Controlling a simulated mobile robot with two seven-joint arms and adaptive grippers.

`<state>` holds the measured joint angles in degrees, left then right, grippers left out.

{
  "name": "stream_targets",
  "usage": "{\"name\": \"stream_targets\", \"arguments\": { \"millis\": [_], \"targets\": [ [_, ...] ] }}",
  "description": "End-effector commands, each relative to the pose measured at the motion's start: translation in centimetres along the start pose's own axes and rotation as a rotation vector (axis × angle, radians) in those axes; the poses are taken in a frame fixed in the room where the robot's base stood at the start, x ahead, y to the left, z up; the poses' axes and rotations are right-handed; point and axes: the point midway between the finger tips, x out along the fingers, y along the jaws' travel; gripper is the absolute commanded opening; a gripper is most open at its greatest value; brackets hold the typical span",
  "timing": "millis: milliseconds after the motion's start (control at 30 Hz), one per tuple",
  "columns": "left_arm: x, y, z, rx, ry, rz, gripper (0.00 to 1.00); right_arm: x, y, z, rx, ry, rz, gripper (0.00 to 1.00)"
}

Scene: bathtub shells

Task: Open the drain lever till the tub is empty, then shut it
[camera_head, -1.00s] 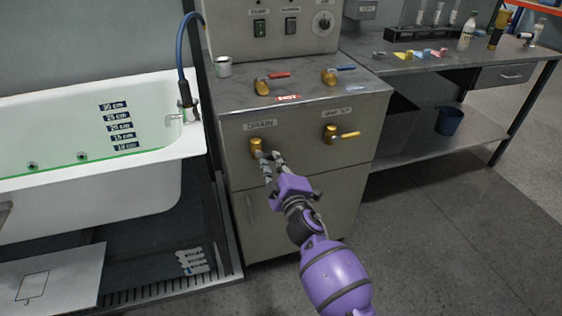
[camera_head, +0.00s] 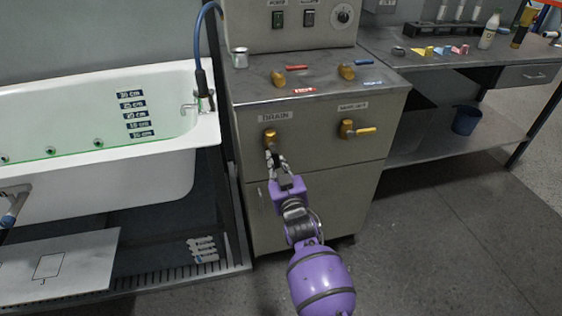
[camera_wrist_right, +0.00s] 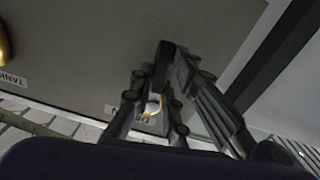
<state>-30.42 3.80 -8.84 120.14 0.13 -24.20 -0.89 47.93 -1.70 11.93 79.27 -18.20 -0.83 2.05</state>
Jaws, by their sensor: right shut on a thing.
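The drain valve (camera_head: 270,137), brass-coloured, sits on the cabinet front below a label reading DRAIN. My right gripper (camera_head: 274,160) is shut on the drain lever, just below the valve body; the fingers hide most of the handle. In the right wrist view the fingers (camera_wrist_right: 158,105) close around a small part, with the label partly covered behind. I cannot tell the water depth.
A second valve (camera_head: 347,128) with a yellow handle is to the right on the cabinet. Red (camera_head: 297,67) and blue (camera_head: 362,62) handled valves and a metal cup (camera_head: 240,58) are on top. A workbench (camera_head: 450,69) stands at right. The floor before the cabinet is clear.

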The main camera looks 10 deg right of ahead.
Motion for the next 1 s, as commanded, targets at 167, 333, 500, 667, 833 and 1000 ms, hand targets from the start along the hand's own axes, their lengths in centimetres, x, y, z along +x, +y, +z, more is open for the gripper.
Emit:
{"name": "stream_targets", "arguments": {
  "millis": [167, 333, 500, 667, 833, 1000],
  "targets": [
    [0.02, 0.11, -0.62, 0.003, 0.010, 0.003, 0.40, -0.01, -0.50, -0.06, 0.097, -0.001, 0.000, 0.00],
    [-0.01, 0.16, -0.81, 0.005, 0.013, 0.004, 0.40, -0.01, -0.77, -0.07, 0.152, 0.000, 0.000, 0.00],
    [-0.04, 0.16, -0.75, 0.005, 0.011, 0.004, 0.40, -0.01, -0.89, -0.07, 0.176, 0.000, 0.000, 0.00],
    [-0.09, 0.16, -0.65, 0.005, 0.010, 0.004, 0.40, -0.01, -0.93, -0.07, 0.184, 0.000, 0.000, 0.00],
    [-0.15, 0.15, -0.53, 0.005, 0.007, 0.003, 0.40, -0.01, -0.95, -0.07, 0.186, 0.000, 0.000, 0.00],
    [-0.18, 0.14, -0.48, 0.005, 0.007, 0.003, 0.40, -0.01, -0.95, -0.08, 0.186, 0.000, 0.000, 0.27]
  ]
}}
